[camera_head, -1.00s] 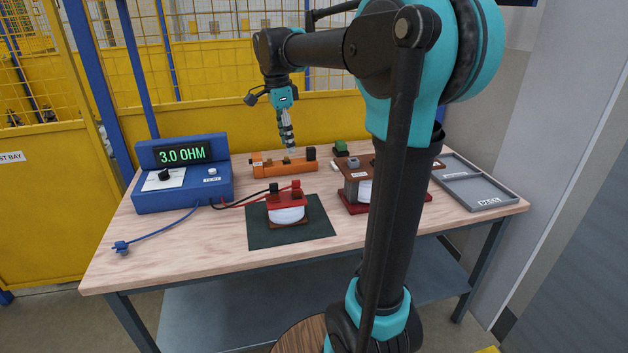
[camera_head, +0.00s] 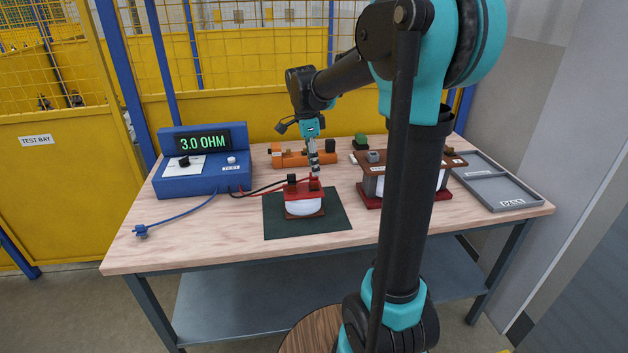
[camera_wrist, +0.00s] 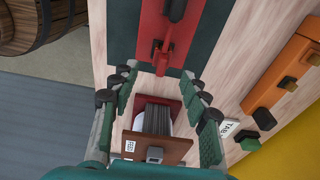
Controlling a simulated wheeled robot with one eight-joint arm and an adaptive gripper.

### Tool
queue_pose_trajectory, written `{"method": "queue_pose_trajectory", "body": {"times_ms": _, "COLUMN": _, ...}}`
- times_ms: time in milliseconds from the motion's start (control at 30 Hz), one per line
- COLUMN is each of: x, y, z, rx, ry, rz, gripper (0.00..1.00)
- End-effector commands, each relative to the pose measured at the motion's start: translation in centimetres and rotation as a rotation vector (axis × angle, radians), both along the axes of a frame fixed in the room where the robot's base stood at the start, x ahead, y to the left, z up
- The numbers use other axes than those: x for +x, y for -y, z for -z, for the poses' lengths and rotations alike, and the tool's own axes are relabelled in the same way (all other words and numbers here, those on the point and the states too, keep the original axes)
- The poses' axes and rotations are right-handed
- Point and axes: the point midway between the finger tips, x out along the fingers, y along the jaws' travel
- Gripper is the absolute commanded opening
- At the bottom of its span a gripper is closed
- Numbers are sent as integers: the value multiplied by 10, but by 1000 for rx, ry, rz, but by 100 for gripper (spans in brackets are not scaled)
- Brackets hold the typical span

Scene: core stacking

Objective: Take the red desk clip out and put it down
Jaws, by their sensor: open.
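The red desk clip (camera_head: 315,184) sits on the right end of the red top of a core (camera_head: 304,206), with a red lead running to it. The core stands on a dark green mat (camera_head: 335,227). In the wrist view the red clip (camera_wrist: 163,54) lies just beyond the fingertips. My gripper (camera_head: 314,172) points down right above the clip. Its fingers are apart and empty in the wrist view (camera_wrist: 159,76), with the clip near the gap between them. I cannot tell whether a finger touches the clip.
A black clip (camera_head: 291,181) sits left of the red one. A blue meter (camera_head: 205,163) reading 3.0 OHM stands left. An orange fixture (camera_head: 290,157) lies behind. A brown-topped core (camera_head: 372,188) and grey tray (camera_head: 500,190) stand right.

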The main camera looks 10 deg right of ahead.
Motion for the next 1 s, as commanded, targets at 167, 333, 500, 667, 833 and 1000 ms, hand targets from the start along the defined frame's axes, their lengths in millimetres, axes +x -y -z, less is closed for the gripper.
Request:
{"method": "queue_pose_trajectory", "body": {"times_ms": 167, "x": 2, "y": 0, "z": 24, "rx": 0, "ry": 0, "rz": 0, "gripper": 46}}
{"method": "queue_pose_trajectory", "body": {"times_ms": 333, "x": 2, "y": 1, "z": 44, "rx": 0, "ry": 0, "rz": 0, "gripper": 46}}
{"method": "queue_pose_trajectory", "body": {"times_ms": 500, "x": 2, "y": 2, "z": 50, "rx": 0, "ry": 0, "rz": 0, "gripper": 46}}
{"method": "queue_pose_trajectory", "body": {"times_ms": 667, "x": 2, "y": 2, "z": 50, "rx": 0, "ry": 0, "rz": 0, "gripper": 45}}
{"method": "queue_pose_trajectory", "body": {"times_ms": 833, "x": 2, "y": 2, "z": 50, "rx": 0, "ry": 0, "rz": 0, "gripper": 24}}
{"method": "queue_pose_trajectory", "body": {"times_ms": 1000, "x": 2, "y": 2, "z": 50, "rx": 0, "ry": 0, "rz": 0, "gripper": 2}}
